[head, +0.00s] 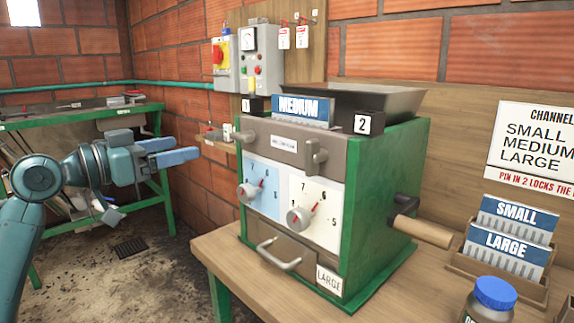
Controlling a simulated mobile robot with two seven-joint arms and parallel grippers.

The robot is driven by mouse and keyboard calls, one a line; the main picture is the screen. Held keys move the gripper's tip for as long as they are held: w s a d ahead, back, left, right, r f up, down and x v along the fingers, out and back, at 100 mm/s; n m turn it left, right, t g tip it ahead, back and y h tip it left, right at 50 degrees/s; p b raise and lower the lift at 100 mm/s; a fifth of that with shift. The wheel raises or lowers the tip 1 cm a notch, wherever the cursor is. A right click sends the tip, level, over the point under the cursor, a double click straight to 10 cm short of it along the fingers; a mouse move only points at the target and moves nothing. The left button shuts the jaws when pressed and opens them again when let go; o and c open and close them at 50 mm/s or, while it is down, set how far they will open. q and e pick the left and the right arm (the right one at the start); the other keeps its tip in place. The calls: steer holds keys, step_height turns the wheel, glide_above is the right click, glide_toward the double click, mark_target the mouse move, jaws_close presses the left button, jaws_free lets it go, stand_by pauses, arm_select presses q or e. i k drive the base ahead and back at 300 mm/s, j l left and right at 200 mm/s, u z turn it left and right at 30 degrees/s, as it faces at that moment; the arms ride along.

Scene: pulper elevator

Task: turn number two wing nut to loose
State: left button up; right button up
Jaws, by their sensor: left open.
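The green and grey pulper machine (385,190) stands on a wooden bench. A black plate marked 2 (362,123) sits at its top right front corner. Below and left of that plate, a grey upright winged piece (316,157) sticks out of the brown front bar; it looks like the number two wing nut. A similar piece (241,137) is at the bar's left end, below another, smaller number plate (247,105). My left gripper (184,151) is open and empty, in the air left of the machine and well apart from it. My right gripper is out of view.
Two dials (299,217) with red pointers and a drawer handle (279,255) project from the front. A crank with a wooden handle (422,231) sticks out right. A card rack (505,277) and a blue-capped bottle (494,295) stand on the bench (225,258). A green table (75,112) is behind my arm.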

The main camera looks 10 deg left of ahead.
mark_target(314, 155)
steer(key=k+j, duration=1.2)
steer(key=j, duration=0.15)
